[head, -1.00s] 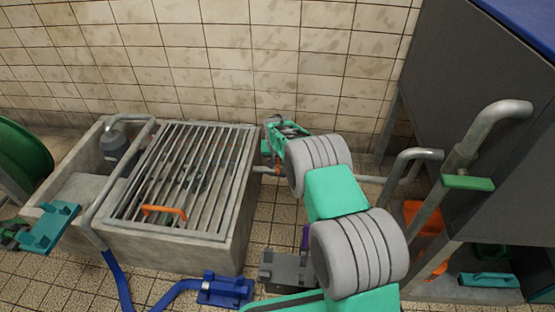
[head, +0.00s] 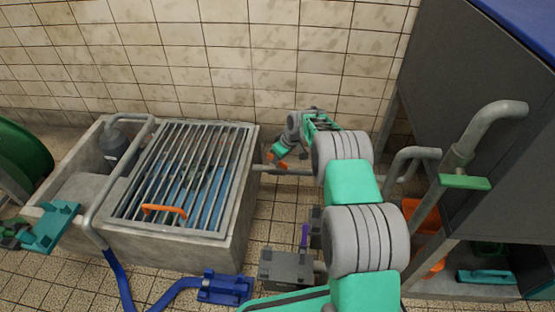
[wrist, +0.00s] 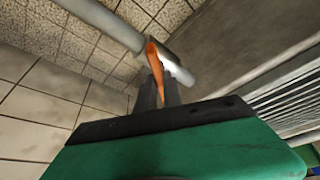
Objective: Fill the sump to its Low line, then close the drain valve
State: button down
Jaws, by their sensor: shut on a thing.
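The concrete sump (head: 240,218) stands at left under a steel grate (head: 243,128) with an orange handle (head: 165,210). Blue water (head: 190,190) shows between the bars. I cannot make out a Low line. A grey drain pipe (head: 300,172) leaves the sump's right side. The drain valve's orange lever shows in the wrist view (wrist: 155,70), beside the pipe fitting. My gripper (wrist: 159,92) is shut on this lever, with the lever's end between the dark fingers. In the head view, my gripper (head: 278,153) is small at the pipe and partly hides the valve.
A grey pump (head: 115,148) sits in the side basin at left. A blue hose (head: 120,280) runs to a blue fitting (head: 225,288) on the floor. A grey block (head: 288,268) stands in front of the pipe. A dark cabinet (head: 480,130) and upright pipes (head: 455,165) bound the right side.

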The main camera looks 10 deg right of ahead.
jog(key=n+g+y+b, duration=0.1)
jog(key=n, duration=0.3)
jog(key=shift+w+d+f, duration=0.1)
jog(key=shift+w+r+n+g+p, duration=0.15)
jog(key=shift+n+g+p, duration=0.1)
jog(key=shift+n, duration=0.3)
jog(key=shift+w+r+n+g+p, duration=0.15)
jog(key=shift+n+p, duration=0.1)
jog(key=shift+n, duration=0.3)
jog(key=shift+s+n+y+p, duration=0.1)
jog(key=shift+n+y+p, duration=0.2)
jog(key=shift+p, duration=0.05)
jog(key=shift+s+f+n, duration=0.1)
jog(key=shift+f+n, duration=0.05)
jog(key=shift+n, duration=0.15)
jog(key=c, duration=1.5)
grip_release()
jog(key=shift+g, duration=0.3)
